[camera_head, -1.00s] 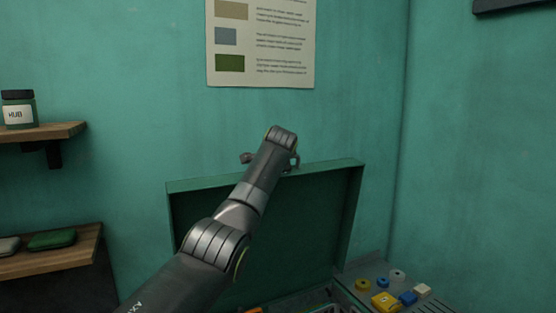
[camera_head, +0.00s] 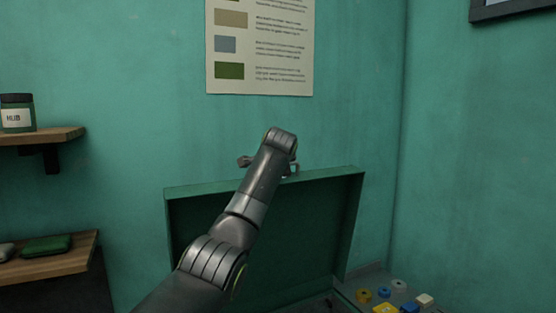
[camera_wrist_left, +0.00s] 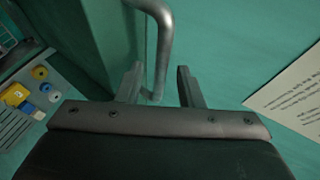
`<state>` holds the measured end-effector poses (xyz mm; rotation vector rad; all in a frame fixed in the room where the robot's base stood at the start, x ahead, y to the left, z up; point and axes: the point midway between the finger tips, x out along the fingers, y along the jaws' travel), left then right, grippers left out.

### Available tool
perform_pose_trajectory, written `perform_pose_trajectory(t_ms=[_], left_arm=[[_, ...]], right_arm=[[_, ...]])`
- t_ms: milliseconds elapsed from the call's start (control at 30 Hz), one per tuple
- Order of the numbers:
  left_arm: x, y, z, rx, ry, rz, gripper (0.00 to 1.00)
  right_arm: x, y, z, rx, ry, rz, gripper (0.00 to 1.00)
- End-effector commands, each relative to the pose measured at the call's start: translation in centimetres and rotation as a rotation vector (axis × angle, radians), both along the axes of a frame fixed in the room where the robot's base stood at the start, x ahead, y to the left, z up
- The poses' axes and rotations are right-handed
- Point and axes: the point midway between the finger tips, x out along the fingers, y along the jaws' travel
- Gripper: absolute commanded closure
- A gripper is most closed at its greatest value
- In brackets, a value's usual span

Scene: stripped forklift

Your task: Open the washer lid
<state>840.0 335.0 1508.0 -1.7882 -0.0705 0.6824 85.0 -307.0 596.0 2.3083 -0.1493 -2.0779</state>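The green washer lid (camera_head: 315,220) stands raised, close to upright, in front of the teal wall in the head view. A metal bar handle (camera_wrist_left: 163,45) is on it, seen close in the left wrist view. My left arm reaches up across the lid, and its wrist hides most of the left gripper at the lid's top edge. In the left wrist view my left gripper (camera_wrist_left: 158,86) has its two fingers apart, with the handle's lower end between or just beyond them. I cannot tell whether they touch it. My right gripper is not in view.
Yellow, blue and white small parts (camera_head: 400,298) sit on a grey surface right of the lid. Wooden shelves with a HUB jar (camera_head: 17,115) and a green case (camera_head: 46,245) are at the left. A poster (camera_head: 260,45) hangs on the wall above.

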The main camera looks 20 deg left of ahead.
Motion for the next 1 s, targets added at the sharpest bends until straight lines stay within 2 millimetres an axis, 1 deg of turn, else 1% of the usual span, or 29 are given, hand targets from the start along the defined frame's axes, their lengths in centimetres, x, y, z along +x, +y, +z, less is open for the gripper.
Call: perform_pose_trajectory(t_ms=[33, 267, 500, 633, 800, 1000], left_arm=[[-0.6, -0.3, -0.2, 0.001, -0.004, -0.001, 0.66], [-3.9, -1.8, 1.5, 0.0, -0.007, -0.001, 0.66], [-8.2, -3.7, 3.6, 0.0, -0.006, -0.001, 0.66], [-10.2, -4.6, 4.7, 0.001, -0.004, -0.001, 0.66], [-11.8, -5.3, 5.7, 0.0, -0.002, 0.001, 0.66], [-12.3, -5.5, 6.0, 0.001, 0.001, 0.002, 0.66]], right_arm=[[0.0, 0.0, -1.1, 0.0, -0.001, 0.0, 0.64], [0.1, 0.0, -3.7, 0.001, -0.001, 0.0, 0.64], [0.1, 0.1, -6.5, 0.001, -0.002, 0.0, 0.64], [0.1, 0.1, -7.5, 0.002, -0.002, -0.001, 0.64], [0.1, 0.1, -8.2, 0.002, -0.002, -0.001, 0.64], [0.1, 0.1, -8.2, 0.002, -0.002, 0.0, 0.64]])
